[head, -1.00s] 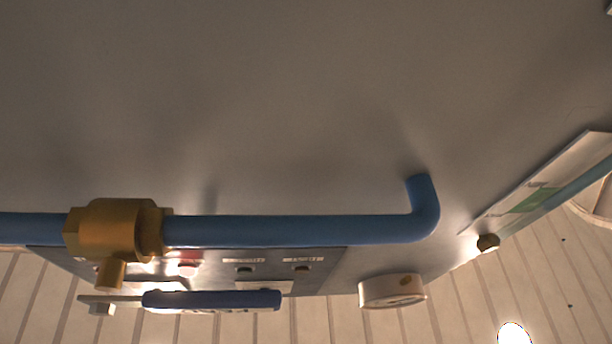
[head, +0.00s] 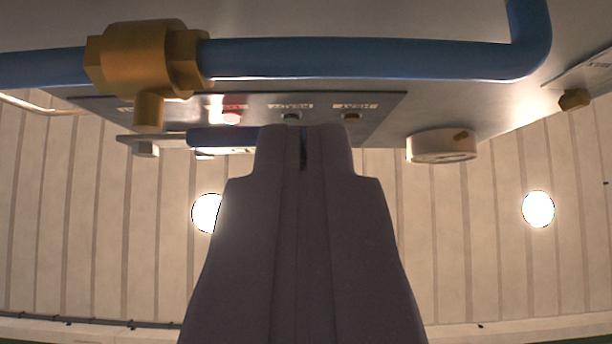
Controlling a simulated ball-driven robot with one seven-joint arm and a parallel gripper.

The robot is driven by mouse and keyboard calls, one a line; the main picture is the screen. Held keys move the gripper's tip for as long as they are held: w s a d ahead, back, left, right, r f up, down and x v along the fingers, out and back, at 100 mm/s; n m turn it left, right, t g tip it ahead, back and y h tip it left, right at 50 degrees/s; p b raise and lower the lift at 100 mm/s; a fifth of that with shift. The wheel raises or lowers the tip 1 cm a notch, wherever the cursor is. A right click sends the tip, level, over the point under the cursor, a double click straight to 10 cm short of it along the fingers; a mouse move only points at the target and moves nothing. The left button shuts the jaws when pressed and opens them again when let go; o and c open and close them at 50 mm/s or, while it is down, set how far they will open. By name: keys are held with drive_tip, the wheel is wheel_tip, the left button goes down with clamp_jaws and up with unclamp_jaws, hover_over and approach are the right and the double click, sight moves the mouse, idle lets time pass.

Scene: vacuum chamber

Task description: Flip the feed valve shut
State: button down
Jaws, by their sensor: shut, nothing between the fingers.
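The feed valve is a brass body (head: 150,58) on a blue pipe (head: 370,58), in the upper left of the head view. A short brass stem hangs from it and carries a flat lever with a blue grip (head: 222,138). The lever runs to the right, roughly along the pipe. My gripper (head: 303,140) is shut and empty, its fingers together in the middle of the view. Its tip overlaps the right end of the blue grip and hides it. I cannot tell whether they touch.
A round white gauge (head: 441,146) is to the right.

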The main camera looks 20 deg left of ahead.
sight(234, 140)
wheel_tip(234, 140, up, 6)
drive_tip(key=w, duration=0.2)
drive_tip(key=shift+w+a+r+b, duration=0.2)
drive_tip(key=shift+a+b, duration=0.1)
drive_tip(key=shift+b, duration=0.15)
